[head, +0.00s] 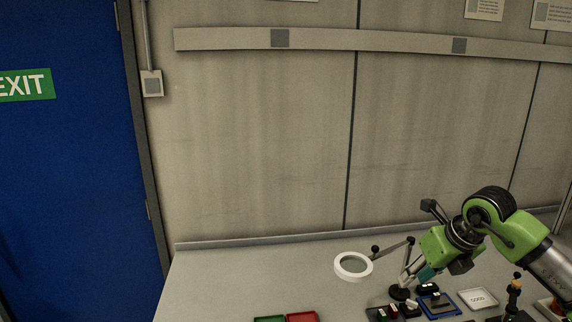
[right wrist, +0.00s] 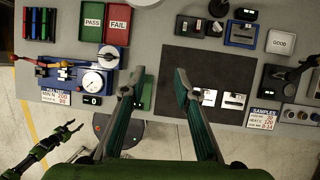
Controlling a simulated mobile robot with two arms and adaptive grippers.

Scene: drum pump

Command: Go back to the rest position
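My right gripper (head: 415,277) is at the lower right of the head view, pointing down over the bench. In the right wrist view my right gripper (right wrist: 158,80) has its two teal-padded fingers wide apart, with nothing between them. It is above the bench near the left edge of a dark mat (right wrist: 205,65). A green and black arm, apparently my left, shows at the lower left of the right wrist view, with its end (right wrist: 72,129) too small to read. The left gripper is not in the head view.
The bench (head: 215,285) holds a ring magnifier (head: 353,265), a blue tray (head: 438,306) and a GOOD tray (head: 478,299). The right wrist view shows PASS (right wrist: 93,21) and FAIL (right wrist: 117,24) trays and a blue gauge fixture (right wrist: 92,80). A wall stands behind.

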